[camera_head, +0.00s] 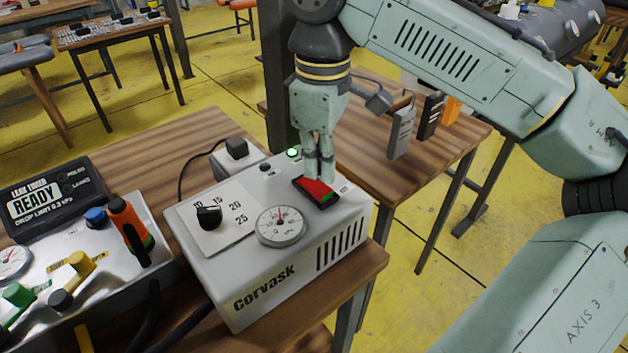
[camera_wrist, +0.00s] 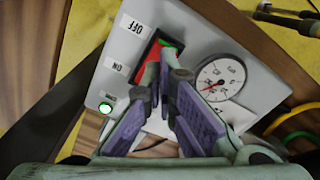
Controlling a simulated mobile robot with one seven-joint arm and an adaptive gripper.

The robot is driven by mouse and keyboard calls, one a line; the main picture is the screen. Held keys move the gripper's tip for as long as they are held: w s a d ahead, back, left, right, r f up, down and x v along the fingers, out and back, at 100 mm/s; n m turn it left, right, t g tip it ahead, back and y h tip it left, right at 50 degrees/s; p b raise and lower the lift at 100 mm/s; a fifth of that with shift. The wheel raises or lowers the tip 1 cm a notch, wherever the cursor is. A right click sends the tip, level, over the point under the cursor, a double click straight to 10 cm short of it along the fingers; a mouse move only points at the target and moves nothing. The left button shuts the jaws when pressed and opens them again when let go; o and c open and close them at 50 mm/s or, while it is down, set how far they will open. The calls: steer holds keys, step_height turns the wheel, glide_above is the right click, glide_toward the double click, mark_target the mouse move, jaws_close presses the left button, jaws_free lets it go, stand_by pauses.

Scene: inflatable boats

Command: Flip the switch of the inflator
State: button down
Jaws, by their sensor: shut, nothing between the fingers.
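The inflator (camera_head: 255,270) is a light grey box marked Corvask, standing on a wooden table. Its switch (camera_head: 313,188) is a red rocker in a black frame, with green showing at its near end. The switch also shows in the wrist view (camera_wrist: 148,62), between my fingers and the OFF label (camera_wrist: 131,26); the ON label (camera_wrist: 117,67) is beside the end nearer my fingers. My gripper (camera_head: 320,176) is shut and empty, pointing down with its tips at the rear part of the rocker, which they partly hide. Whether they touch it is unclear. A green lamp (camera_head: 294,153) behind the switch is lit.
The inflator's top has a black knob (camera_head: 209,215) and a round gauge (camera_head: 281,226). A leak tester (camera_head: 55,196) reading READY, with coloured valves, stands to the left. Several handheld devices (camera_head: 401,132) stand on the table behind. Open space lies above the inflator's front.

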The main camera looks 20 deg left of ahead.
mark_target(320, 189)
steer(key=shift+f+b, duration=0.65)
steer(key=shift+f, duration=0.85)
stand_by(0.4)
steer(key=shift+r, duration=0.1)
step_height(320, 189, up, 7)
steer(key=p, duration=0.7)
steer(key=shift+p, duration=0.3)
stand_by(0.3)
